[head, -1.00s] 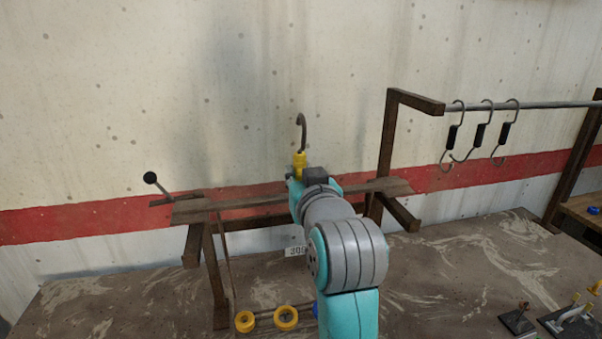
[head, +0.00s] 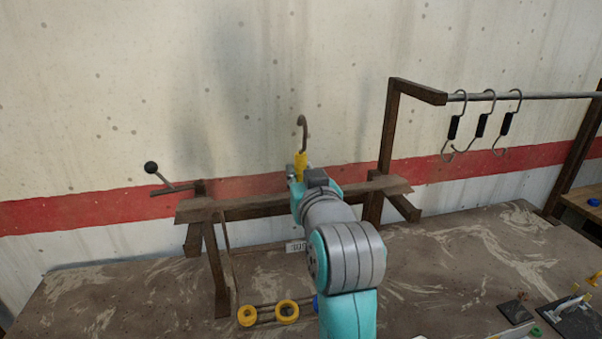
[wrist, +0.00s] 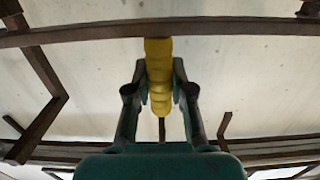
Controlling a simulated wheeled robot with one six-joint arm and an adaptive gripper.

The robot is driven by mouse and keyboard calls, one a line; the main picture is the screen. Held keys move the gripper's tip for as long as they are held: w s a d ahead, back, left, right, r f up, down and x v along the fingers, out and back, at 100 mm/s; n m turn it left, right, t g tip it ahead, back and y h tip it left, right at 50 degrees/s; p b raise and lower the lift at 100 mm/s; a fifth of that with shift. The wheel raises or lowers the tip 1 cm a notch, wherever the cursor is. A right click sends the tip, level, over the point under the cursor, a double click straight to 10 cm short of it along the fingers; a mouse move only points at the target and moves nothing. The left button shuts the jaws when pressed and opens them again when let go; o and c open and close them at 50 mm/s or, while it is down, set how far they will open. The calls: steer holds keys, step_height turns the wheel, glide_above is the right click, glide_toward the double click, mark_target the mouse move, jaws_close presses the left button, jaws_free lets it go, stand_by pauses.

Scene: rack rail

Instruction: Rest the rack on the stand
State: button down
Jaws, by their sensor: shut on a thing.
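My gripper (wrist: 160,95) is shut on a bumpy yellow grip (wrist: 158,75), which also shows in the head view (head: 301,163) with a grey hook above it. The rack appears to be the long brown board (head: 250,205) tied to this grip; my arm hides its middle. In the wrist view a dark beam (wrist: 80,33) crosses at the grip's top. The stand, a brown frame with a left leg (head: 215,270) and a right post (head: 388,135), is just below or behind the board. I cannot tell whether they touch.
A lever with a black knob (head: 151,168) sticks out at the left. Several black-handled hooks (head: 481,125) hang from a rail (head: 550,96) at the right. Yellow rings (head: 287,312) lie low in front, and small tools (head: 575,318) are at the lower right. The table's middle right is clear.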

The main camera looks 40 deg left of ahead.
stand_by(0.4)
steer(key=c, duration=1)
jaws_free()
steer(key=shift+o, duration=0.3)
steer(key=shift+f, duration=0.2)
steer(key=v, duration=1.2)
